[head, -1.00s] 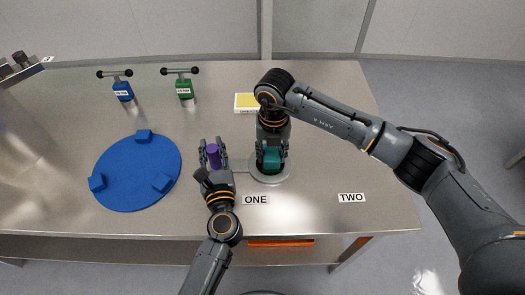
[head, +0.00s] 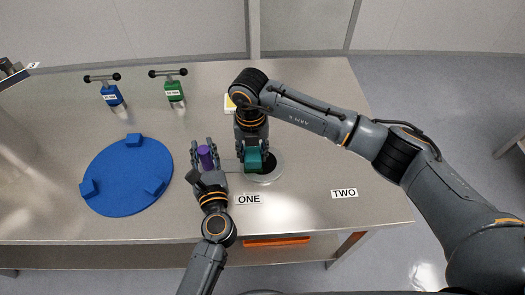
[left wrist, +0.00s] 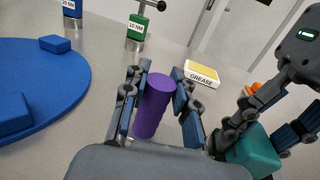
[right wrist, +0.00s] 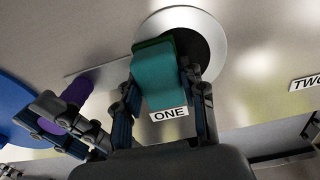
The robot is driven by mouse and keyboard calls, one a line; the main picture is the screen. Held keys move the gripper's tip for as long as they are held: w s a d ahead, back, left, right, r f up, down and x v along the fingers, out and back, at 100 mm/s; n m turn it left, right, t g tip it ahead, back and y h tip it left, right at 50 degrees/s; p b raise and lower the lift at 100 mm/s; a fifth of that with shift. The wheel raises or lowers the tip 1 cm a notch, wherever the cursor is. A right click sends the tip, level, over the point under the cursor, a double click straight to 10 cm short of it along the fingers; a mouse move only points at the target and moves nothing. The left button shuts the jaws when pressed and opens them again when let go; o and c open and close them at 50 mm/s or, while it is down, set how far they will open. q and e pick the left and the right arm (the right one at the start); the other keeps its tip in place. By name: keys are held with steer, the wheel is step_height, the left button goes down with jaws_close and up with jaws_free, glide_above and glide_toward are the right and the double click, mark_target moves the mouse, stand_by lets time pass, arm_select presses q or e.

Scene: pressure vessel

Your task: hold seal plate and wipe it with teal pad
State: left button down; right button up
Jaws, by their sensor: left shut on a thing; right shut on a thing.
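The seal plate (head: 277,174) is a round silver metal disc with a dark centre and a flat bar reaching left to a purple handle (head: 206,158). It lies by the ONE label. My left gripper (head: 205,147) is shut on the upright purple handle, which shows between its fingers in the left wrist view (left wrist: 152,107). My right gripper (head: 253,153) is shut on the teal pad (head: 253,162). In the right wrist view the pad (right wrist: 158,78) overlaps the plate's left part and dark centre. Whether it touches the plate is not clear.
A blue disc (head: 122,178) with raised blocks lies at the left. Blue (head: 113,96) and green (head: 175,91) torque tools stand behind. A yellow grease box (head: 229,104) sits behind my right gripper. The table is clear around the TWO label (head: 344,193).

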steer(key=shift+a, duration=0.55)
steer(key=shift+d+r, duration=0.1)
steer(key=shift+r, duration=4.05)
arm_select(q)
steer(key=c, duration=1)
jaws_free()
steer(key=v, duration=1.2)
arm_select(e)
steer(key=shift+f, duration=0.1)
